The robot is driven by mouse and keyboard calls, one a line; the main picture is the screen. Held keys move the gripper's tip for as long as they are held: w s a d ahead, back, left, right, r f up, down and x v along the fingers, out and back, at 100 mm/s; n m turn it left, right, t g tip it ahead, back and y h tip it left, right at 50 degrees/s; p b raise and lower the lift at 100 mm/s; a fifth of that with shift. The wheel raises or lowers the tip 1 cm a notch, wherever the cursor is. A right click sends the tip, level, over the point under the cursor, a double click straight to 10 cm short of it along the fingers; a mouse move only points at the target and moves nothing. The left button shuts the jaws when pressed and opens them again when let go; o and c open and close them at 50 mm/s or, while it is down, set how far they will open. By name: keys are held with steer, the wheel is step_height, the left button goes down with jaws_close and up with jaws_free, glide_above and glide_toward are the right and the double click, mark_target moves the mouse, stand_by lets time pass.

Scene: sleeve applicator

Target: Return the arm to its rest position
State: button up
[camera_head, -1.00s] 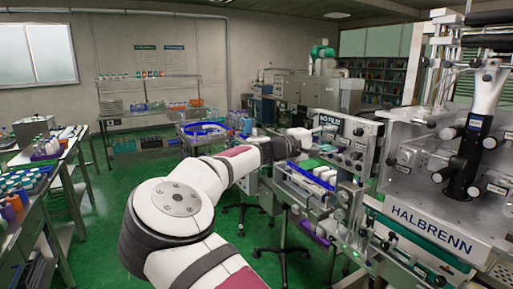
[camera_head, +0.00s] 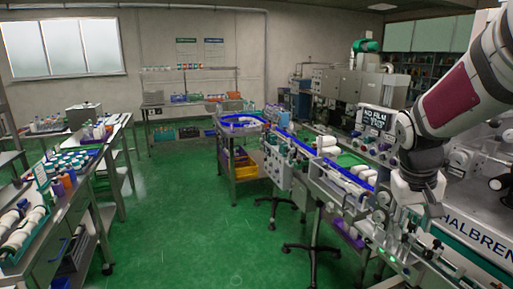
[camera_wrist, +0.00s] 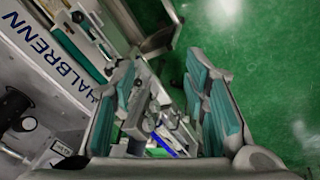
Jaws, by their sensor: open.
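My arm comes in from the right edge in the head view and bends down at the wrist. My gripper (camera_head: 418,212) hangs above the near part of the conveyor machine, in front of the HALBRENN machine (camera_head: 464,226). In the wrist view my gripper (camera_wrist: 160,78) is open, with teal pads on both fingers and nothing held between them. Part of the conveyor fittings (camera_wrist: 158,118) shows below and between the fingers. The arm covers part of the HALBRENN machine.
A bench (camera_head: 62,205) with bottles stands at the left. The HALBRENN machine is close to the arm.

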steer(key=s+a+r+n+t+y, duration=0.1)
steer(key=s+a+r, duration=0.2)
steer(key=s+a, duration=0.4)
steer(key=s+a+r+t+y+b, duration=0.1)
steer(key=s+a+r+t+y, duration=0.1)
steer(key=s+a, duration=0.5)
steer(key=shift+s+a+r+n+t, duration=0.25)
steer(key=shift+s+r+n, duration=0.2)
steer(key=shift+s, duration=1.6)
